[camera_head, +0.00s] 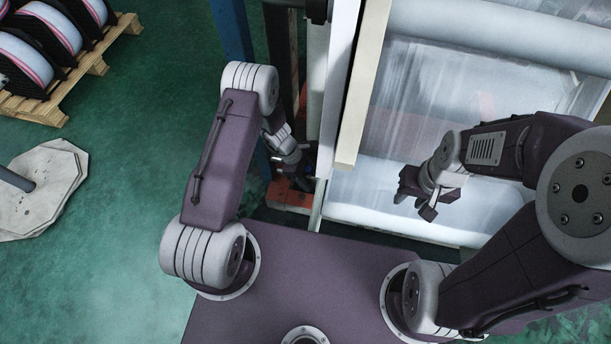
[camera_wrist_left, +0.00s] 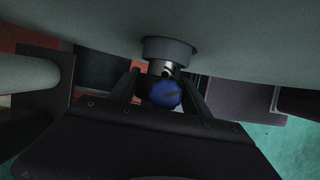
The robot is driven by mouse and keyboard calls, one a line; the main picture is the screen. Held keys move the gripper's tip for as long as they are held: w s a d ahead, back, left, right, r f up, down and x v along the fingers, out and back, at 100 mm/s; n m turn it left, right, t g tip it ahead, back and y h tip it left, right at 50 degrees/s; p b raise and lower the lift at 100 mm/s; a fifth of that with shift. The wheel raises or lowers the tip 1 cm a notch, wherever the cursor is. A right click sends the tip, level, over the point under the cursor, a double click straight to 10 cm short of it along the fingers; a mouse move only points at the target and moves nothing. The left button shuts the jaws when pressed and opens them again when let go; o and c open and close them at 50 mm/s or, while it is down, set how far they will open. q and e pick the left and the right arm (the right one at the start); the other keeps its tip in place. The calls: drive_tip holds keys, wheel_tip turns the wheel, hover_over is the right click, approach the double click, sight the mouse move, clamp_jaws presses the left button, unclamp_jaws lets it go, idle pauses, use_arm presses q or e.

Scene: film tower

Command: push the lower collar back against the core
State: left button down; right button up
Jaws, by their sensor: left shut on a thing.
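In the left wrist view a round blue knob (camera_wrist_left: 165,95) sits between the two fingers of my left gripper (camera_wrist_left: 160,88), which is shut on it. Behind the knob are a short bright metal part (camera_wrist_left: 164,68) and a dark grey round collar (camera_wrist_left: 168,50) against a large pale curved surface (camera_wrist_left: 240,40). Any gap between collar and core cannot be told. In the head view my left gripper (camera_head: 302,180) is low beside the machine's left upright, mostly hidden by my arm. My right gripper (camera_head: 416,197) is open and empty in front of the film.
A pale film roll (camera_head: 385,195) lies low across the machine, with clear film (camera_head: 420,100) above it. Cream and white uprights (camera_head: 352,95) stand right of my left arm. An orange block (camera_head: 288,195) is on the floor. Pallet reels (camera_head: 45,40) stand far left.

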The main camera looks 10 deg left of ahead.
sight(306, 168)
use_arm(q)
drive_tip(key=shift+d, duration=0.75)
drive_tip(key=shift+d, duration=0.15)
drive_tip(key=c, duration=0.6)
unclamp_jaws()
drive_tip(key=shift+o, duration=0.9)
drive_tip(key=shift+d, duration=0.1)
drive_tip(key=p+v, duration=0.2)
drive_tip(key=v, duration=0.6)
drive_tip(key=shift+r+p, duration=0.35)
drive_tip(key=shift+r, duration=0.15)
